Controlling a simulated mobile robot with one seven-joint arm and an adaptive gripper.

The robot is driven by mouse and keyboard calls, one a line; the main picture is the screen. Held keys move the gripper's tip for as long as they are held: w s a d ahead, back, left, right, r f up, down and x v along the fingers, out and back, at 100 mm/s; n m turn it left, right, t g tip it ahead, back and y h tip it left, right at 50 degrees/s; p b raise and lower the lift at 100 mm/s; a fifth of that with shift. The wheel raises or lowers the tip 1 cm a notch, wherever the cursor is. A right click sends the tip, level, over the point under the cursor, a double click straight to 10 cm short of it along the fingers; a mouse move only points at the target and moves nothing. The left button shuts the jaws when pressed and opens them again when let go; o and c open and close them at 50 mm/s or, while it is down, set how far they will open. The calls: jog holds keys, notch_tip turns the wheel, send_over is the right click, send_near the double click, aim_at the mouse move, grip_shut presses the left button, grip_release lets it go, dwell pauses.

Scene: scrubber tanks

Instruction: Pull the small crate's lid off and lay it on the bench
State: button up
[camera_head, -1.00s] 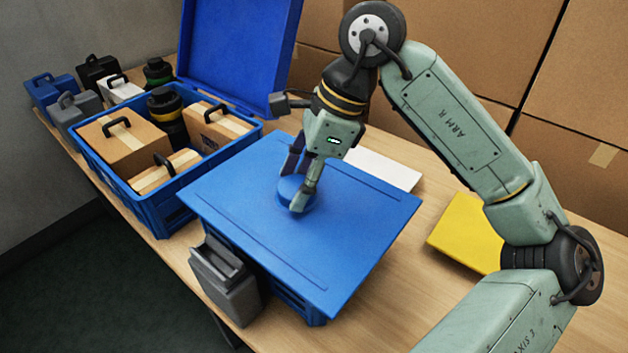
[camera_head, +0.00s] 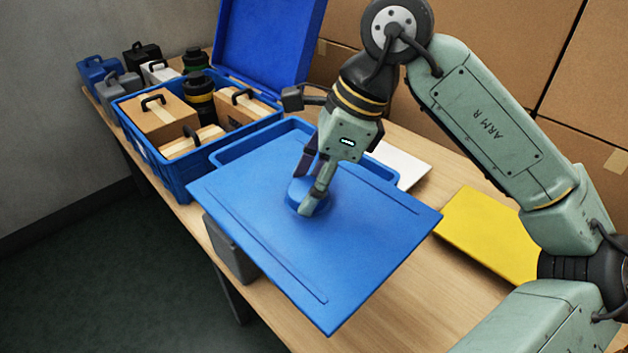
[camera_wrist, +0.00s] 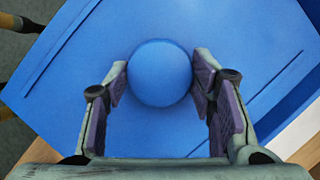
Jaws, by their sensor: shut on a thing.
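The small crate's lid (camera_head: 270,230) is a flat blue panel with a round knob (camera_head: 297,193) in its middle. My gripper (camera_head: 313,194) is shut on the knob, one finger on each side; the wrist view shows the knob (camera_wrist: 160,73) between the pads. The lid is held above the small crate, shifted toward the front. The small crate's blue back rim (camera_head: 300,128) shows behind the lid; the rest of the crate is hidden under it. The wooden bench (camera_head: 420,285) runs beneath.
A large open blue crate (camera_head: 165,170) with tan cases stands at left, its raised lid (camera_head: 268,45) behind. A grey box (camera_head: 228,250) is partly under the held lid. A white sheet (camera_head: 402,163) and yellow panel (camera_head: 490,232) lie at right. Bare bench shows at front right.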

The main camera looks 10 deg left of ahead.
jog(key=shift+r+p, duration=0.5)
jog(key=shift+r, duration=0.5)
dwell(0.6)
jog(key=shift+r+p, duration=1.5)
jog(key=shift+r, duration=0.95)
